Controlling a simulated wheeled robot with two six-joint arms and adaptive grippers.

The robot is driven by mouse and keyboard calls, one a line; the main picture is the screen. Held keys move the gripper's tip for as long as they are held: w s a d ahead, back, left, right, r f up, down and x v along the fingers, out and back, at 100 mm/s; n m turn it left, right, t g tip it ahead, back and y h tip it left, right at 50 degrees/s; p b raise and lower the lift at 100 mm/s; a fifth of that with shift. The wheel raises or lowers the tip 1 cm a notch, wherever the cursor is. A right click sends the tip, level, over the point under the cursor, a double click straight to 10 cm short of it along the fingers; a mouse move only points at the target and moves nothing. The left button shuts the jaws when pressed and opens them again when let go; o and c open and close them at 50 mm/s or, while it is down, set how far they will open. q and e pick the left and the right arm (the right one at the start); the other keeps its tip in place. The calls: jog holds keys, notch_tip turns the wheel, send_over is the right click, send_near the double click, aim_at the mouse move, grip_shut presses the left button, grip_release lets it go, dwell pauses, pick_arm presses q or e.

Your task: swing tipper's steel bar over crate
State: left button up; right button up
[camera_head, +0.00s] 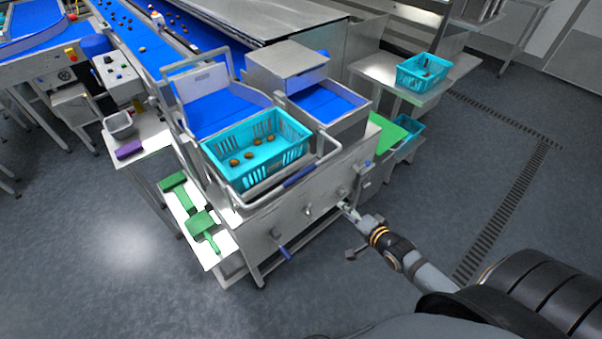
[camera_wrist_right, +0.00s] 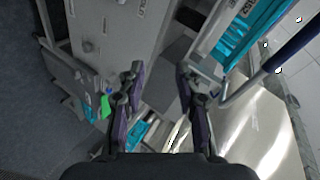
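The teal crate (camera_head: 222,158), with several brown dates in it, sits on the tipper (camera_head: 262,225). The tipper's steel bar (camera_head: 328,157) with its dark blue sleeve (camera_head: 298,177) runs along the crate's near side, not across its top. My right gripper (camera_head: 350,210) is near the tipper's front right side, below and right of the sleeve. In the right wrist view, my right gripper (camera_wrist_right: 159,82) has its fingers spread with nothing between them. The sleeve (camera_wrist_right: 290,48), bar (camera_wrist_right: 240,88) and crate (camera_wrist_right: 240,38) lie to its right, apart from the fingers. My left gripper is not in view.
A second blue-gripped lever (camera_head: 285,253) sticks out low on the tipper's front. Green scoops (camera_head: 200,222) lie on a left shelf. Another teal crate (camera_head: 424,72) stands on a steel table (camera_head: 375,70) at back right. The floor in front is open.

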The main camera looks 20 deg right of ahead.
aim_at(302, 175)
jog(key=a+r+m+t+y, duration=0.1)
jog(key=a+r+y, duration=0.1)
jog(key=a+r, duration=0.35)
jog(key=a+r+m+t+y, duration=0.1)
jog(key=a+r+y, duration=0.15)
jog(key=r, duration=0.55)
jog(key=shift+h, duration=0.45)
jog(key=b+x, duration=0.7)
jog(key=x, duration=0.3)
jog(key=shift+w+a, duration=0.2)
jog(key=shift+w, duration=0.2)
grip_shut()
